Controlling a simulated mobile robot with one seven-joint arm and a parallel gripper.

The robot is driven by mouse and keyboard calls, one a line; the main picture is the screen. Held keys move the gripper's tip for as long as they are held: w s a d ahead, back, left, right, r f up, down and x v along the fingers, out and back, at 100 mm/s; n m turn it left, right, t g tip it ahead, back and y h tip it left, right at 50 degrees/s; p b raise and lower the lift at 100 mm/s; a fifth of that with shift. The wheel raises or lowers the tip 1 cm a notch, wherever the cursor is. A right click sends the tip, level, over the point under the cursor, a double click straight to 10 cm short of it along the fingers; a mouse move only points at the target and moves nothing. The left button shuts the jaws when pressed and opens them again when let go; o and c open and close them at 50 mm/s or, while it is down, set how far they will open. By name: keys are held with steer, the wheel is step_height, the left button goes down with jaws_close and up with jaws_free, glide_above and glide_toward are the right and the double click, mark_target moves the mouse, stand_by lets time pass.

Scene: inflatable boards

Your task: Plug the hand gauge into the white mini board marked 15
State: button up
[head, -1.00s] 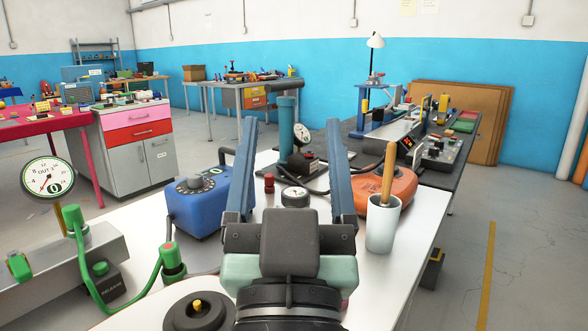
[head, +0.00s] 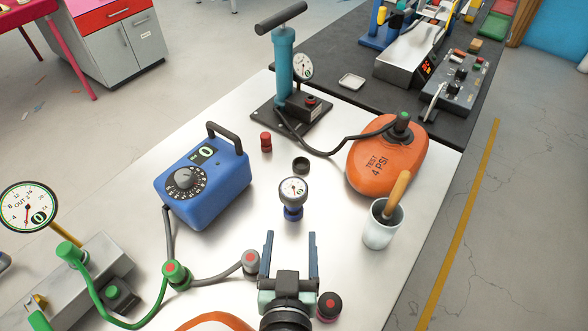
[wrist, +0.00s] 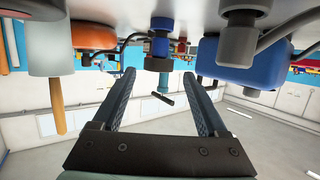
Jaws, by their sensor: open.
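The hand gauge (head: 293,190) stands upright on the metal table, with a round white dial and a blue base. In the wrist view, which is upside down, the hand gauge's blue base (wrist: 160,46) hangs from the top, beyond the fingertips. My gripper (head: 290,236) is open and empty, in front of the gauge, its fingers pointing at it; it also shows in the wrist view (wrist: 159,76). No white mini board marked 15 can be made out. A white and orange shape (head: 213,321) is cut off at the bottom edge of the head view.
A blue box (head: 203,180) stands left, an orange board (head: 388,160) marked TEST 4 PSI back right, a white cup (head: 380,228) right. Red-topped fittings (head: 250,262) and (head: 329,306) flank my gripper. A pump (head: 286,75) stands behind. Hoses cross the left side.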

mark_target(294, 197)
steer(key=x, duration=1.2)
steer(key=shift+w+f, duration=0.15)
steer(key=shift+w, duration=0.15)
jaws_close()
